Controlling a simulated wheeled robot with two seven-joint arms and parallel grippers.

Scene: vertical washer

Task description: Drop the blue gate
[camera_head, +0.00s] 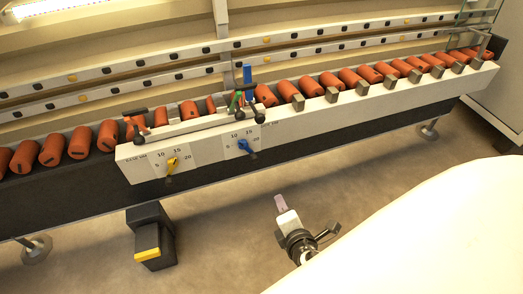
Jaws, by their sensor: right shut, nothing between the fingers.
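A narrow blue upright piece (247,74), which looks like the blue gate, stands up behind the control panel, beside a small green part (235,100). My right gripper (280,203) is in the lower middle, over the floor. It is shut and empty, well in front of and below the blue piece, touching nothing. My left gripper is out of view.
The white control panel (205,150) carries a yellow dial pointer (171,164) and a blue dial pointer (244,146). Orange rollers (288,90) line the conveyor. A black box with a yellow edge (152,236) stands on the floor. Floor around my gripper is clear.

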